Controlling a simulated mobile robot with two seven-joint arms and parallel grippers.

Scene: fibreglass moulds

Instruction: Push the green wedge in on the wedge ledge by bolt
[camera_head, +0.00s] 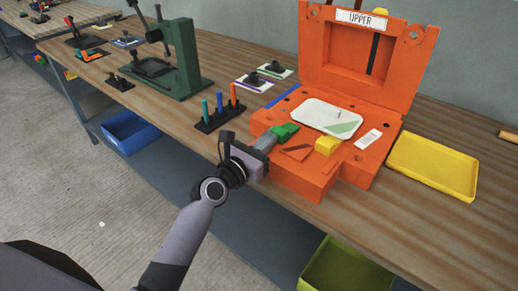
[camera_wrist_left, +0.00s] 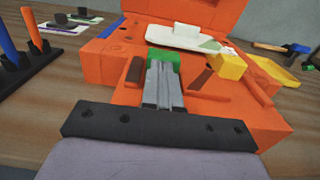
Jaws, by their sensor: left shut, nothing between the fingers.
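The green wedge (camera_head: 287,131) sits at the front left of the orange mould (camera_head: 310,184), beside the pale sheet. In the left wrist view the green wedge (camera_wrist_left: 160,54) is straight ahead of my fingertips. My left gripper (camera_head: 272,142) is shut and empty, its tips right at the near side of the green wedge. The wrist view shows its two fingers (camera_wrist_left: 163,68) together, seemingly touching the wedge; they hide part of it. I cannot clearly make out the bolt. My right gripper is not in view.
A yellow block (camera_head: 328,145) sits on the mould to the right of my gripper. The upper half (camera_head: 342,75), labelled UPPER, stands open behind. A pen rack (camera_head: 219,118) stands close on the left, a yellow tray (camera_head: 436,166) on the right.

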